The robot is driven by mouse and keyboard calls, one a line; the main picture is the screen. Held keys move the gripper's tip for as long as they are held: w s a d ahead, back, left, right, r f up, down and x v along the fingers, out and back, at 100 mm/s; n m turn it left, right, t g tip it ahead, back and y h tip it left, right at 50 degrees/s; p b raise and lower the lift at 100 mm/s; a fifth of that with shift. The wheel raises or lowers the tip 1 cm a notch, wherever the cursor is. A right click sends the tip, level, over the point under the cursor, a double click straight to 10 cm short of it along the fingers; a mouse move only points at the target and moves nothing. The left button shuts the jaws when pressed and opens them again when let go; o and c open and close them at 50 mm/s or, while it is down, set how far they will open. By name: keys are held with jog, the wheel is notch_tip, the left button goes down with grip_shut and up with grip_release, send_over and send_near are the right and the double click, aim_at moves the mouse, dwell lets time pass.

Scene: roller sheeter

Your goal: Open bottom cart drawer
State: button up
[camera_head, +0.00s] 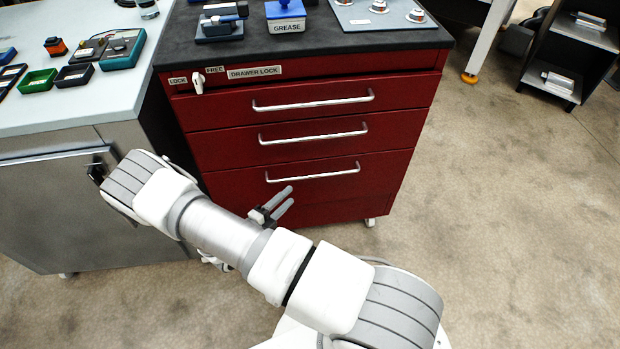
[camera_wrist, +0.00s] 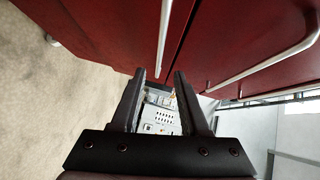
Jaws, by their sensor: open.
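The red cart has three stacked drawers, all closed. The bottom drawer (camera_head: 330,195) has a white bar handle (camera_head: 320,175), clear of my arm. My gripper (camera_head: 286,196) is open and empty, in front of the bottom drawer's left half and just below the handle's left end in the picture. In the wrist view, my open fingers (camera_wrist: 161,76) point toward the cart front, and one end of the bottom handle (camera_wrist: 164,40) appears between the fingertips. I cannot tell how far apart they are in depth. A second handle (camera_wrist: 268,66) runs at the right.
A lock lever (camera_head: 197,83) sits at the cart's upper left by the "DRAWER LOCK" label (camera_head: 254,72). A grey cabinet (camera_head: 60,215) with a light top stands close on the left. The floor (camera_head: 500,220) right of the cart is clear.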

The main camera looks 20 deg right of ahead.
aim_at(310, 177)
jog(key=b+x, duration=0.2)
jog(key=x, duration=1)
jog(key=shift+w+a+r, duration=0.1)
jog(key=shift+c, duration=0.2)
grip_shut()
dwell(0.8)
